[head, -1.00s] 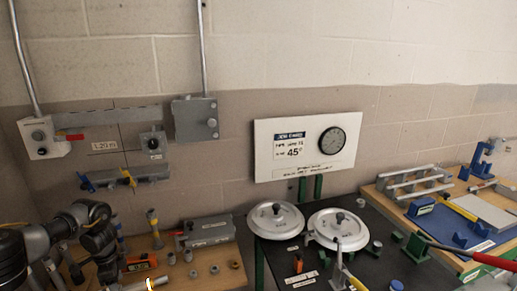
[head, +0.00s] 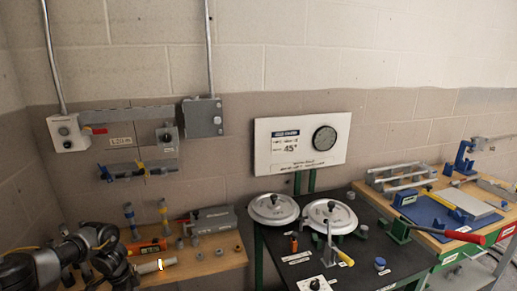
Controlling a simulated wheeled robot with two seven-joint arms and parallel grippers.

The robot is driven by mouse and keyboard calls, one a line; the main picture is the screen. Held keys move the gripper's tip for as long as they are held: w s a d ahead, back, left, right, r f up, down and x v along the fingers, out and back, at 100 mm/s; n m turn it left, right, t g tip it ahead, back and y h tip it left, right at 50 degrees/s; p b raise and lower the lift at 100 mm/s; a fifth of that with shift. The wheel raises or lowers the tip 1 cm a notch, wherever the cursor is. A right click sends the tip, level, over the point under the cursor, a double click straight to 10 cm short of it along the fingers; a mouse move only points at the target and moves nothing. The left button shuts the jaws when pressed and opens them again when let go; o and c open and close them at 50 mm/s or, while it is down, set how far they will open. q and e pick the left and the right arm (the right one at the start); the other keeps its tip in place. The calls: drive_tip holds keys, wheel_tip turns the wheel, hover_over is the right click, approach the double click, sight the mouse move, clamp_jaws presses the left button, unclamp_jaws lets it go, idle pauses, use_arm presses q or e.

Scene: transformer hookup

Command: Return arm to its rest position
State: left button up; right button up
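My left arm (head: 100,240) comes in from the lower left of the head view, over the left end of the wooden bench. Its gripper is hard to make out among the dark links and the things on the bench, so I cannot tell its opening. An orange-handled tool (head: 147,247) and a pale cylinder (head: 150,267) lie on the bench just right of the arm; I cannot tell whether the arm touches them. My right arm and gripper are not in view.
A wooden bench (head: 208,266) holds a grey box (head: 209,221) and small fittings. A conduit box (head: 202,118) is on the wall.

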use_arm(q)
drive_tip(key=s+d+f+n+t+h, duration=0.1)
drive_tip(key=s+d+f+h, duration=0.15)
drive_tip(key=d+f, duration=0.65)
drive_tip(key=s+d+f+t+h, duration=0.1)
drive_tip(key=s+d+f, duration=0.2)
drive_tip(key=d+f, duration=0.6)
drive_tip(key=s+d+f+n+t, duration=0.1)
drive_tip(key=s+d+f+n, duration=0.15)
drive_tip(key=s+f, duration=0.65)
drive_tip(key=s+a+f+n+g+y, duration=0.1)
drive_tip(key=s+f, duration=0.4)
drive_tip(key=s, duration=0.8)
drive_tip(key=s+a+f+n+y+b, duration=0.1)
drive_tip(key=s+f+n, duration=0.3)
drive_tip(key=s, duration=0.9)
drive_tip(key=s+a+f+n+g+y, duration=0.1)
drive_tip(key=s+f, duration=0.5)
drive_tip(key=s, duration=0.7)
drive_tip(key=shift+a+f+n+g+y, duration=0.35)
drive_tip(key=shift+a+n+y, duration=0.35)
drive_tip(key=shift+a, duration=0.4)
